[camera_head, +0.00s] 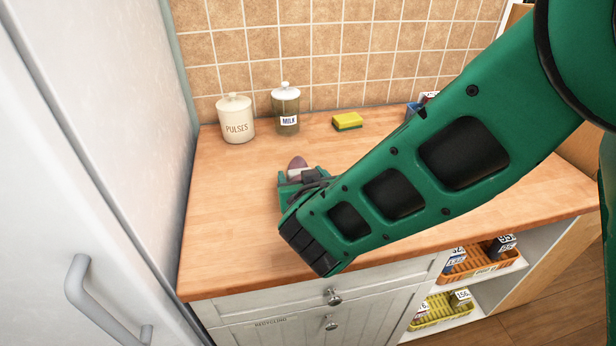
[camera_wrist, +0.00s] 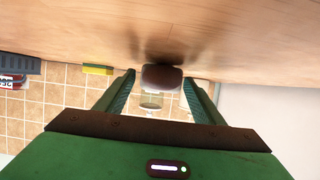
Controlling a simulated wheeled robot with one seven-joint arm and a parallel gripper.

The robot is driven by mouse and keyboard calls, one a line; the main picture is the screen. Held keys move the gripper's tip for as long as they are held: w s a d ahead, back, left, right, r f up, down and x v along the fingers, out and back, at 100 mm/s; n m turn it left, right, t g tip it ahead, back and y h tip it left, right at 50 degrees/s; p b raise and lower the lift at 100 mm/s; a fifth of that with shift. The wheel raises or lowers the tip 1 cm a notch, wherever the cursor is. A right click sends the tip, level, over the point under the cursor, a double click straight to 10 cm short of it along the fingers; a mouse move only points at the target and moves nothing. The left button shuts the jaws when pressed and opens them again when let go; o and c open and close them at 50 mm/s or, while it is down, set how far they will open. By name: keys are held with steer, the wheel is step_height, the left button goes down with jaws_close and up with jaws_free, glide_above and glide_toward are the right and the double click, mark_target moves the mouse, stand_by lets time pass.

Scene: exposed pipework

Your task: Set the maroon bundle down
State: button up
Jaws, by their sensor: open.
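The maroon bundle (camera_head: 297,163) is on the wooden counter (camera_head: 240,215), just beyond the end of my gripper (camera_head: 297,177). My arm and gripper hide its lower part in the head view. In the wrist view, which is upside down, the rounded dark maroon bundle (camera_wrist: 162,78) lies between the fingertips of my gripper (camera_wrist: 159,77). The jaws are open, with a gap showing on both sides of the bundle. A dark shadow joins it to the counter surface, and it appears to rest there.
A PULSES jar (camera_head: 236,119), a MILK jar (camera_head: 286,108) and a yellow-green sponge (camera_head: 347,121) stand at the back by the tiled wall. A white fridge door (camera_head: 90,130) borders the left. The counter left of my gripper is clear.

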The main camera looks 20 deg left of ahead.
steer(key=v, duration=1.2)
steer(key=shift+w, duration=0.1)
